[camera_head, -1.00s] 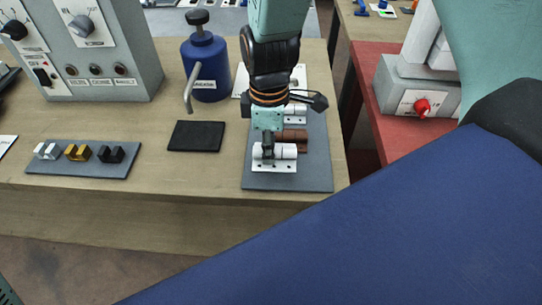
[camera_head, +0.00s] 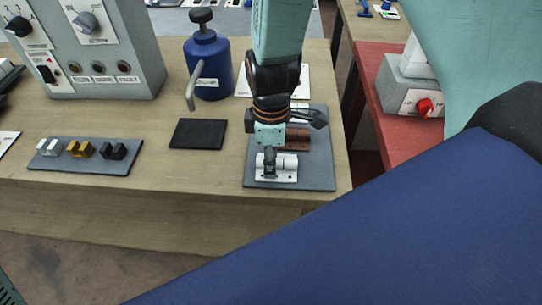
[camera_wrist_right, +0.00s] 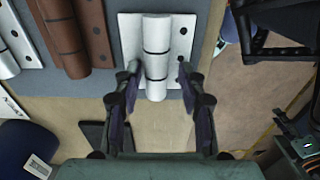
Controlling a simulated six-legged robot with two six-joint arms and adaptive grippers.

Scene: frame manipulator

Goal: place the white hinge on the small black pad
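The white hinge (camera_head: 285,174) lies at the near end of a grey mat (camera_head: 318,178), right of the small black pad (camera_head: 199,134). The pad is bare. My right gripper (camera_head: 269,158) is directly over the hinge, pointing down. In the right wrist view the open fingers (camera_wrist_right: 157,78) stand on either side of the barrel of the white hinge (camera_wrist_right: 157,45), with a small gap on each side. The black pad also shows partly in the right wrist view (camera_wrist_right: 92,134). My left gripper is not in view.
A brown hinge (camera_head: 298,139) lies just behind the white one, and another white hinge (camera_wrist_right: 12,45) lies beyond it. A blue bottle (camera_head: 210,68) stands behind the pad. A tray (camera_head: 85,164) with small blocks lies left. The wood between tray and pad is clear.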

